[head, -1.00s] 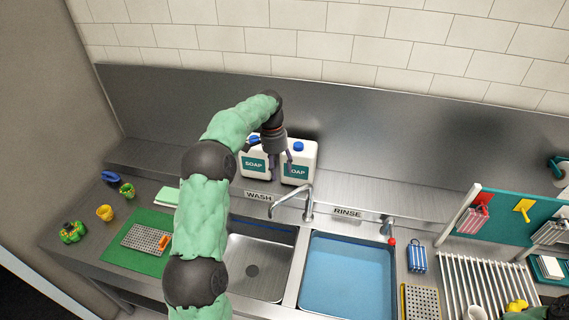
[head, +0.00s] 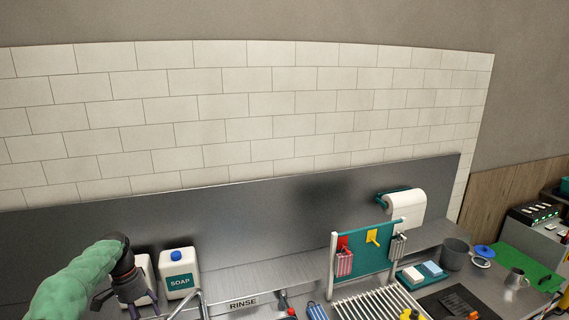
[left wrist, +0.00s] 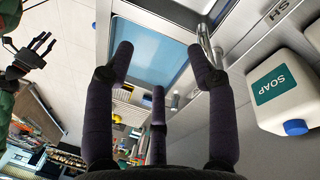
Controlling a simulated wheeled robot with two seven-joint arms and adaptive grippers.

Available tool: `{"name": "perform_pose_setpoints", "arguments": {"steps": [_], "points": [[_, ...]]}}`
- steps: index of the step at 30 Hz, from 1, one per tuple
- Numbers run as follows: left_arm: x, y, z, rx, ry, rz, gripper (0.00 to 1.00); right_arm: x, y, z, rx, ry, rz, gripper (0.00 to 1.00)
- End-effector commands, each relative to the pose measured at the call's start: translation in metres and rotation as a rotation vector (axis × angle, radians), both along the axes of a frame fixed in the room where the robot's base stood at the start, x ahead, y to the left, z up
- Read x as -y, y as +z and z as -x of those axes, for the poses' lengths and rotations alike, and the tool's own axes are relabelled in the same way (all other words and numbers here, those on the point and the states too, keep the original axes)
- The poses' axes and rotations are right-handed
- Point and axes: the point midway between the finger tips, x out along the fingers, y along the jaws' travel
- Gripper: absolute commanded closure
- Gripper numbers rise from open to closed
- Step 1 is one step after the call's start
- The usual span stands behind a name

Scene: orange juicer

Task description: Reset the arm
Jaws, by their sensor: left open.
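My left gripper (head: 138,302) is at the lower left of the head view, in front of the white soap bottles. It is open and its fingers are empty. In the left wrist view the spread fingers of the left gripper (left wrist: 160,58) point toward the sink, with nothing between them. My right gripper (left wrist: 38,55) shows small at the upper left of the left wrist view, with its fingers apart and empty. It is outside the head view.
A soap bottle (head: 180,276) stands near the left gripper; a second bottle (head: 147,272) is partly hidden behind it. The faucet (left wrist: 207,48) and blue basin (left wrist: 150,58) are close ahead in the wrist view. A teal rack (head: 362,262) and paper roll (head: 405,207) stand right.

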Motion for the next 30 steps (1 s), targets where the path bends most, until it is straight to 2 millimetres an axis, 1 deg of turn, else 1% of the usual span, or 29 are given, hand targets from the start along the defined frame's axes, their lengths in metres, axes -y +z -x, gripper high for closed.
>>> {"name": "perform_pose_setpoints", "arguments": {"steps": [4,6,8,13,15,17,20,23,26,27,29,30], "points": [[0.000,0.002,0.019,0.002,0.000,0.000,0.44,0.000,0.001,0.018,0.001,0.001,0.000,0.60],[0.006,-0.007,0.027,0.004,0.003,0.004,0.44,0.000,0.002,0.027,0.005,0.000,0.000,0.60],[0.010,-0.012,0.029,0.011,0.008,0.006,0.44,0.000,0.003,0.029,0.010,0.001,0.000,0.60],[0.025,-0.046,0.012,0.002,0.023,0.015,0.44,0.000,-0.001,0.017,-0.001,0.000,0.000,0.60],[0.033,-0.061,0.008,0.002,0.031,0.021,0.44,0.000,-0.001,0.014,-0.003,0.000,0.000,0.60],[0.041,-0.073,0.010,0.005,0.040,0.025,0.44,0.000,-0.001,0.016,-0.002,0.000,0.000,0.60],[0.057,-0.095,0.019,0.012,0.056,0.034,0.44,0.000,0.001,0.021,0.002,0.000,-0.001,0.60],[0.078,-0.124,0.026,0.015,0.079,0.048,0.44,0.000,0.001,0.023,0.004,0.001,0.000,0.60],[0.105,-0.162,0.034,0.011,0.112,0.066,0.44,0.000,0.001,0.020,0.001,0.001,0.000,0.60],[0.118,-0.179,0.040,0.009,0.129,0.074,0.44,0.000,0.000,0.019,0.000,0.000,0.000,0.60],[0.140,-0.207,0.053,0.004,0.160,0.087,0.44,0.000,0.000,0.018,-0.001,0.000,0.000,0.60],[0.155,-0.223,0.063,0.003,0.182,0.096,0.44,0.000,0.000,0.018,-0.001,0.000,0.000,0.60]]}}
